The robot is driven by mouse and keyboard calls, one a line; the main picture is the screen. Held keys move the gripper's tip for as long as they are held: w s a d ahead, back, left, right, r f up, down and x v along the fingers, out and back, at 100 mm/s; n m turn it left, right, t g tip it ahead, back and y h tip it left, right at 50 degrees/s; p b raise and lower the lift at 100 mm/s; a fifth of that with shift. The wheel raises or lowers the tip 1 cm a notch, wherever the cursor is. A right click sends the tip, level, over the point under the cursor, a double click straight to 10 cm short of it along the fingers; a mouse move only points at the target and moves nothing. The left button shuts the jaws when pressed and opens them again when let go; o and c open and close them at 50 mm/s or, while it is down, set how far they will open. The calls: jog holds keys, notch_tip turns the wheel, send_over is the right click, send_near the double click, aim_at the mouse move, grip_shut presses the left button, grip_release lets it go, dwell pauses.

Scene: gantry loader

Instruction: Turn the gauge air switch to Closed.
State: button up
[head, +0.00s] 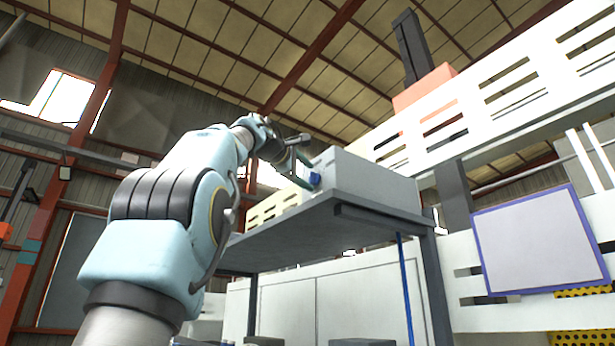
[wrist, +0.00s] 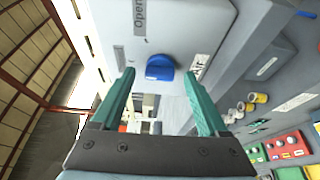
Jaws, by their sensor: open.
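The gauge air switch is a blue knob (wrist: 160,67) on the face of a light grey box (wrist: 190,25). Beside it are a label reading "Open" (wrist: 139,14), an "AIR" label (wrist: 199,67) and a grey label too small to read (wrist: 119,56). In the head view the blue knob (head: 315,179) is on the near end of the grey box (head: 365,188). My gripper (wrist: 159,73) is open, with one teal finger on each side of the knob in the wrist view. I cannot tell whether the fingers touch it. The head view shows my gripper (head: 304,170) close to the knob.
The box stands on a raised grey shelf (head: 290,232) with dark legs. A white slotted gantry beam (head: 480,90) runs behind and above. A blue-framed board (head: 537,240) is at the right. In the wrist view, yellow-banded fittings (wrist: 245,106) and coloured bins (wrist: 290,145) lie right.

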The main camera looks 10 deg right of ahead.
jog(key=b+v, duration=0.3)
jog(key=v, duration=0.7)
jog(key=shift+a, duration=0.15)
jog(key=shift+s, duration=0.1)
jog(key=w+a+f+g+y, duration=0.1)
jog(key=w+f+y, duration=0.1)
jog(key=w+f, duration=0.55)
jog(key=w+a+f+y, duration=0.2)
jog(key=w+f, duration=0.2)
jog(key=f, duration=0.7)
notch_tip(320, 180, down, 24)
jog(key=w+a+m+g+y+b, duration=0.1)
jog(key=w+a+m+g+y, duration=0.1)
jog(key=a+g+y, duration=0.15)
jog(key=s+a+f+m+g+y, duration=0.15)
jog(key=s+f, duration=0.25)
jog(key=f, duration=0.7)
jog(key=s+a+f+m+g+y, duration=0.15)
jog(key=s+f, duration=0.35)
jog(key=f, duration=0.6)
jog(key=s+a+f+m+g, duration=0.2)
jog(key=s+f+m, duration=0.1)
jog(key=s+f, duration=0.5)
jog(key=s+a+f+m+g+y+b, duration=0.1)
jog(key=s+a+f+m+g, duration=0.1)
jog(key=s+f, duration=0.6)
jog(key=shift+s+f+m, duration=0.4)
jog(key=shift+s+m, duration=0.1)
jog(key=shift+s, duration=0.65)
